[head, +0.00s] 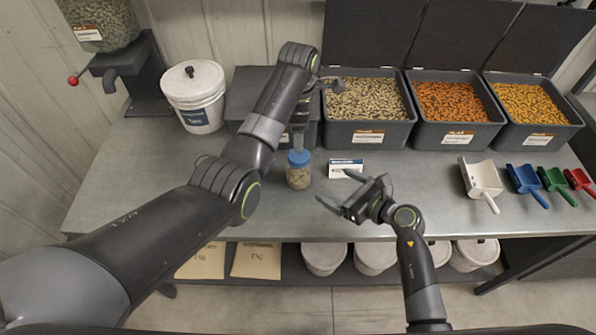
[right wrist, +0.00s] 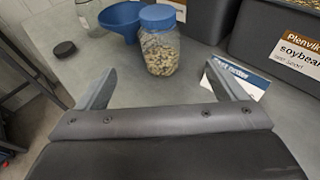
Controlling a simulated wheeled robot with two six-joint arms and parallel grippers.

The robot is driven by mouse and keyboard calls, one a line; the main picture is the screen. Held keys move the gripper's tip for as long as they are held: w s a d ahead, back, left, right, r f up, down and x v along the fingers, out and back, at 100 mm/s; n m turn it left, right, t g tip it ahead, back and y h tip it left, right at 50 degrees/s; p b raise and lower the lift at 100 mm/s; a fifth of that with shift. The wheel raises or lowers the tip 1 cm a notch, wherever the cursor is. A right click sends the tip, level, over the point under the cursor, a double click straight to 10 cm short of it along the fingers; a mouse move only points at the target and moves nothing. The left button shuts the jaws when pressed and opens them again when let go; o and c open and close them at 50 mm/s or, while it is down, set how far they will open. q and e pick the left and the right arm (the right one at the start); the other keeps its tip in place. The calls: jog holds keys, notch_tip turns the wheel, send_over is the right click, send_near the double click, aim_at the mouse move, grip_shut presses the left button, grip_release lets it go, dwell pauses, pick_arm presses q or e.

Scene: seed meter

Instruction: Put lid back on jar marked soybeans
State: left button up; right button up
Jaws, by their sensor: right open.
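A clear jar (head: 299,178) holding pale, mottled seeds stands upright on the metal counter. Its blue lid (right wrist: 158,17) sits on top; I cannot read any marking on the jar. A dark round disc (right wrist: 65,48) and a second clear jar (right wrist: 88,15) show at the left of the right wrist view. My right gripper (head: 338,189) is open and empty, right of and nearer than the blue-lidded jar, with its fingers pointing toward it. My left gripper (head: 298,142) hangs at or just behind the blue lid; its jaws are mostly hidden.
A blue funnel (right wrist: 122,20) stands behind the jar. A sign card (head: 346,168) lies right of it. A white bucket (head: 196,97) stands left, a white scoop (head: 482,178) right. The left front counter is clear.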

aim_at(299, 166)
jog(key=x, duration=1.5)
jog(key=shift+f, duration=0.1)
jog(key=c, duration=1.3)
pick_arm(q)
jog(key=shift+c, duration=1)
pick_arm(e)
jog(key=c, duration=0.5)
pick_arm(q)
jog(key=shift+n, duration=0.3)
pick_arm(e)
jog(key=shift+c, duration=0.8)
pick_arm(q)
jog(key=n, duration=0.4)
jog(key=shift+n, duration=0.4)
jog(key=n, duration=0.3)
jog(key=shift+n, duration=0.3)
jog(key=shift+f, duration=4)
